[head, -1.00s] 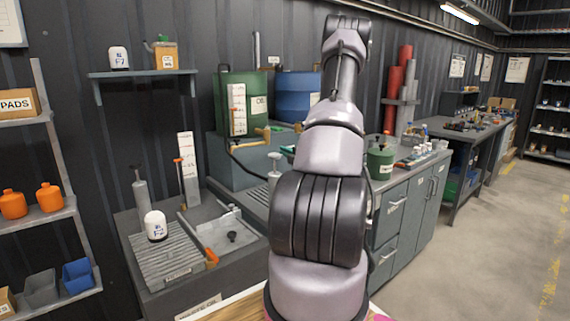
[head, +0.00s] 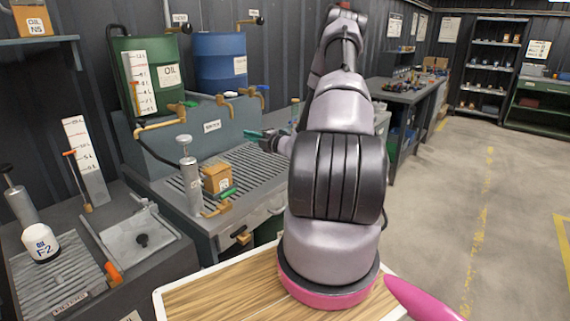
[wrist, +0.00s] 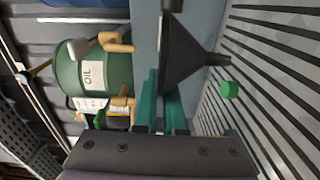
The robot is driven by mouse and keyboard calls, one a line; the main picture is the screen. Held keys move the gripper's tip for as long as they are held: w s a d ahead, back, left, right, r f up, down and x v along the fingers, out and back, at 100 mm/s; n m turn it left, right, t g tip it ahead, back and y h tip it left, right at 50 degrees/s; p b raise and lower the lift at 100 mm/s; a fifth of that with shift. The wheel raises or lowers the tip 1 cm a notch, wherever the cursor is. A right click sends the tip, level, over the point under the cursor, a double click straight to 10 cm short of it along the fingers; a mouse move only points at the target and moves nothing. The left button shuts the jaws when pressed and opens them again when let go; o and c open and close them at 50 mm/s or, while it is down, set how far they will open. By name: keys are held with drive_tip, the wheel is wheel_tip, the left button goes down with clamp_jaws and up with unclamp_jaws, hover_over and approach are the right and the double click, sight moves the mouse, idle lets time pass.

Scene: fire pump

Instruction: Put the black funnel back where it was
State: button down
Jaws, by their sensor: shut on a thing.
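The black funnel (wrist: 186,55) is in my gripper in the wrist view, with its wide cone between and beyond the teal fingers and its narrow end toward the right of that picture. My gripper (wrist: 168,100) is shut on it. In the head view my gripper (head: 263,134) shows only as teal finger parts beside my arm, above the far end of the grated bench. I cannot make out the funnel there; my arm likely hides it.
A green oil drum (head: 150,70) and a blue drum (head: 220,60) stand behind. The F-2 bottle (head: 41,243) sits on the left tray. Open floor lies at right.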

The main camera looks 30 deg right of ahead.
drive_tip(key=f, duration=1)
drive_tip(key=shift+d, duration=0.35)
drive_tip(key=c, duration=1)
unclamp_jaws()
drive_tip(key=shift+r, duration=0.1)
